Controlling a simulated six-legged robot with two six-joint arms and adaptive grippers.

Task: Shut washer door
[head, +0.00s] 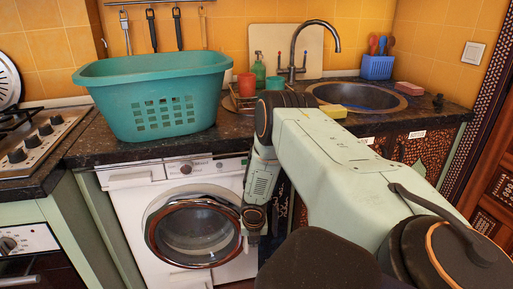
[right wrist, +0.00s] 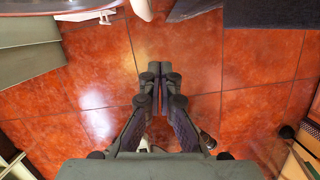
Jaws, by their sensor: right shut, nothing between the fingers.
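The white washer (head: 125,207) stands under the counter in the head view. Its round door (head: 193,234), with dark glass and a reddish-brown rim, looks partly open: it sits offset from the white ring around the opening. My right gripper (head: 254,232) points down beside the door's right edge; whether it touches the rim cannot be told. In the right wrist view my right gripper (right wrist: 160,72) has its fingers together, empty, above the floor. A curved rim at that view's top left may be the door. My left gripper is not in view.
A teal laundry basket (head: 150,98) stands on the dark counter (head: 110,150) above the washer. A stove (head: 40,135) is at the left, a sink (head: 357,97) at the right. Red floor tiles (right wrist: 235,70) lie clear below my right gripper.

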